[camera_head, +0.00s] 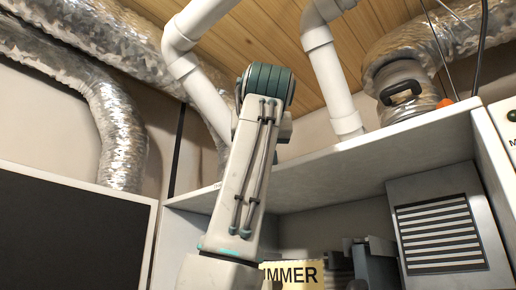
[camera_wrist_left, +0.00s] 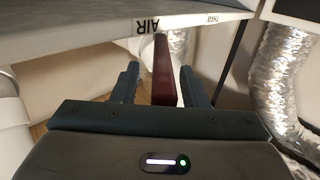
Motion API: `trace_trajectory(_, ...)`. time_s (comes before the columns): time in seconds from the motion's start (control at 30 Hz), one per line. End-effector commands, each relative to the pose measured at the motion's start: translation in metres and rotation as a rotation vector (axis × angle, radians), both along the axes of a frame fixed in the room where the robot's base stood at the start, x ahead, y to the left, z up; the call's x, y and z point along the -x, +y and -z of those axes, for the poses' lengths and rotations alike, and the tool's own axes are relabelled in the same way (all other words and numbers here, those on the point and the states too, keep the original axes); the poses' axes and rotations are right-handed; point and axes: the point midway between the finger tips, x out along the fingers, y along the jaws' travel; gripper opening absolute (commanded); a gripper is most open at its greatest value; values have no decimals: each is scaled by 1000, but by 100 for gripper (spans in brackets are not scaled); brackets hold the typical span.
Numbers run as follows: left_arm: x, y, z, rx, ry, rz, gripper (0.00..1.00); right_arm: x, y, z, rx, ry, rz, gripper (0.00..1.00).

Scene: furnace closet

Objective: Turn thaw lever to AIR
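The thaw lever (camera_wrist_left: 163,72) is a dark red bar in the left wrist view. It stands by the shelf edge, close to the black AIR label (camera_wrist_left: 147,26), which appears upside down there. My left gripper (camera_wrist_left: 160,84) is open, with one dark finger on each side of the lever and a visible gap on both sides. In the head view my pale arm covers the middle, and the lever and left gripper are hidden. A dark grey forked shape (camera_head: 375,262) at the bottom right of centre may be my right gripper; its opening is unclear.
A second small label (camera_wrist_left: 212,19) is on the shelf edge. The grey shelf (camera_head: 360,172) spans the head view, with a louvred box (camera_head: 440,232) below. A yellow sign ending in "IMMER" (camera_head: 295,273) is partly covered. Silver ducts (camera_head: 118,140) and white pipes (camera_head: 330,75) crowd the space above.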

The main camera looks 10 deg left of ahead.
Motion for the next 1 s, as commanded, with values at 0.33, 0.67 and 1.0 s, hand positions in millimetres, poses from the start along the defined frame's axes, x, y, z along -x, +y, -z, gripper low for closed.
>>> trace_trajectory(0.33, 65, -15, 4, -2, -3, 1, 40, 0, 0, 34, 0, 0, 0, 36)
trace_trajectory(0.67, 98, -23, 2, -1, 1, 0, 40, 1, 0, 45, 0, 1, 0, 36)
trace_trajectory(1.0, 99, -23, 1, -1, 1, 0, 40, 1, 0, 44, 0, 1, 0, 36)
